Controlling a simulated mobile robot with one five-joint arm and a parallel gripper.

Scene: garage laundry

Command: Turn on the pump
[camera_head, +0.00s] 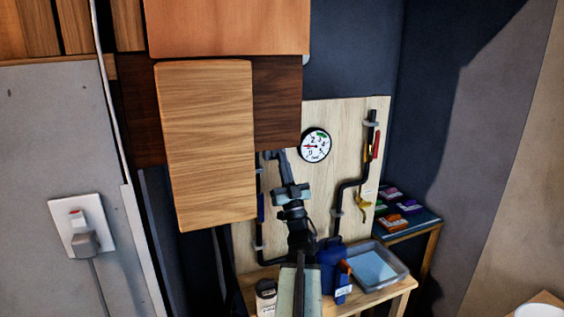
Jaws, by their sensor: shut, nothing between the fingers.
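A blue device (329,258), which looks like the pump, sits on a small wooden bench, partly hidden behind my arm. A small blue piece with an orange top (343,281) stands right in front of it. Dark pipes run up from near it along a pale wood panel (313,191), which carries a round white gauge (315,146) with its needle at the low left. My gripper (272,156) is shut and empty, pointing up in front of the panel, left of the gauge and well above the blue device. No switch on the blue device can be made out.
A wall outlet (79,224) with a grey plug and a red-marked switch is on the left wall. A large wooden board (206,145) hangs close to my gripper's left. A small shelf (405,222) holds coloured boxes.

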